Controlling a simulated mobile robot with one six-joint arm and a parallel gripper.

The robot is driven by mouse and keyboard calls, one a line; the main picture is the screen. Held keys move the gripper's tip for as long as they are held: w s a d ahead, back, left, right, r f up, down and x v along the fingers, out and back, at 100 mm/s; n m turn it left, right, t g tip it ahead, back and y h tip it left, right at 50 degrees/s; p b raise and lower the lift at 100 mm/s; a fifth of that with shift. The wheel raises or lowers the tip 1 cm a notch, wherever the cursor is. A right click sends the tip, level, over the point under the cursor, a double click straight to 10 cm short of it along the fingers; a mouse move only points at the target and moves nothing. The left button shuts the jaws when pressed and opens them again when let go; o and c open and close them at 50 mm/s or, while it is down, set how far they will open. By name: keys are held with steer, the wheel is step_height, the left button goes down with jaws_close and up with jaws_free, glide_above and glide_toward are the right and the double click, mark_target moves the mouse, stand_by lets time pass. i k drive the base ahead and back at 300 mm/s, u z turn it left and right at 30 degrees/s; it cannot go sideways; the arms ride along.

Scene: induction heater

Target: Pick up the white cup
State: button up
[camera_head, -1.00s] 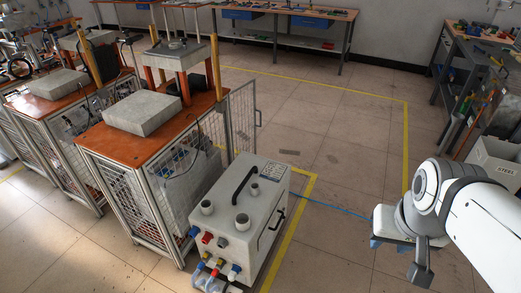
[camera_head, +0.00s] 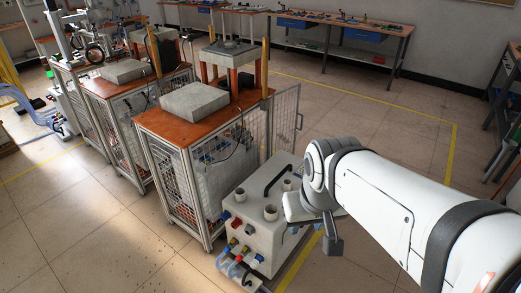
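I cannot tell which is the task's cup. My gripper (camera_head: 299,212) is at the arm's end, in front of the unit's right part in the picture. Its fingers are too small and partly hidden to show whether they are open. I see no cup held.
A black handle (camera_head: 278,178) rises from the unit's top. Coloured connectors and hoses (camera_head: 240,255) stick out at its front. A caged stand with an orange top (camera_head: 160,122) is close on the left. Open floor (camera_head: 130,240) lies front left; workbenches (camera_head: 340,45) line the back wall.

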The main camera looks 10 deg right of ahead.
mark_target(288, 183)
steer(key=z, duration=0.05)
steer(key=i, duration=1)
steer(key=u, duration=0.05)
